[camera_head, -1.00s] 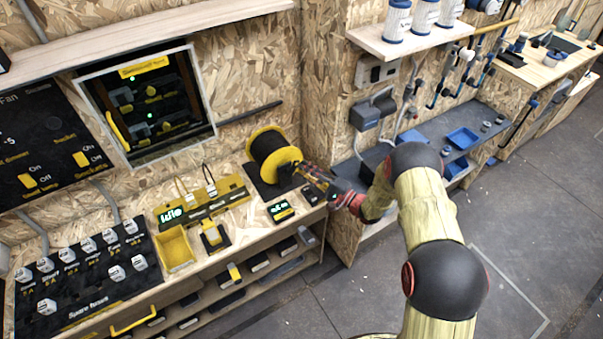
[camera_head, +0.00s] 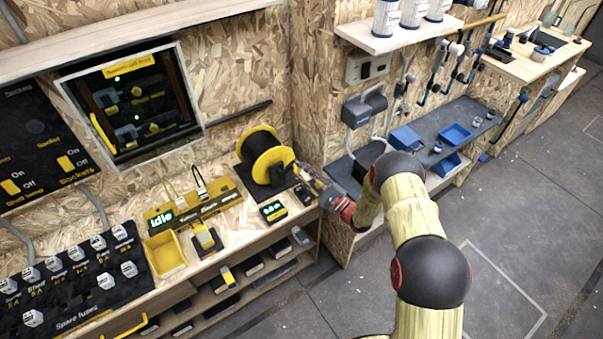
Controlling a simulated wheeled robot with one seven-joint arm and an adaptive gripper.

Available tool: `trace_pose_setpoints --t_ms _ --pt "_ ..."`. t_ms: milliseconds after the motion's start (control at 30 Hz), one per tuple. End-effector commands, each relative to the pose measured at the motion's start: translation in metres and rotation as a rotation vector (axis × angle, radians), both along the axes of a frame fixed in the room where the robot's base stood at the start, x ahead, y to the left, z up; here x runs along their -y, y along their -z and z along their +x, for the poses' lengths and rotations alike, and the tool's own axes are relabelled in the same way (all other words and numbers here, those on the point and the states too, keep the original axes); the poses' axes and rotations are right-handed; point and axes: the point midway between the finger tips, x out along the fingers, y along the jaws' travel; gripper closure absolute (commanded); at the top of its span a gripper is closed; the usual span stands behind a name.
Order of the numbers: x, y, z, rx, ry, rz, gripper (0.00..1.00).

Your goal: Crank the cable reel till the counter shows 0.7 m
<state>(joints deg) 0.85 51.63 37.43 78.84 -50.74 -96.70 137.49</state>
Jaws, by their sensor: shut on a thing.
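The cable reel (camera_head: 272,157), a black drum with a yellow flange, stands on a black base on the wooden bench. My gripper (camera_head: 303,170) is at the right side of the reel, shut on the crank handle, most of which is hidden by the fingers. A small counter (camera_head: 272,210) with a green display sits on the bench in front of the reel. Its digits are too small to read with certainty.
A yellow meter panel (camera_head: 193,209) and an open yellow bin (camera_head: 166,255) stand to the left on the bench. A wall cabinet (camera_head: 130,105) is behind them. The wooden partition (camera_head: 317,85) rises just behind and right of the reel.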

Motion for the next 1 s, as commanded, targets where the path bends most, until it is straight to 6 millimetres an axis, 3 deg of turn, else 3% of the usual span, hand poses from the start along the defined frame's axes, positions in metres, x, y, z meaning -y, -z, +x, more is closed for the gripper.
trace_pose_setpoints --t_ms 267,300,600,1000 --pt "0.0008 -0.0006 0.0012 0.001 0.003 0.0 1.0" --pt "0.0008 -0.0006 0.0012 0.001 0.003 0.0 0.77" --pt "0.0002 -0.0004 0.0005 0.002 0.001 0.0 0.6" --pt "0.0068 0.0019 -0.004 0.0 0.002 -0.001 0.6"
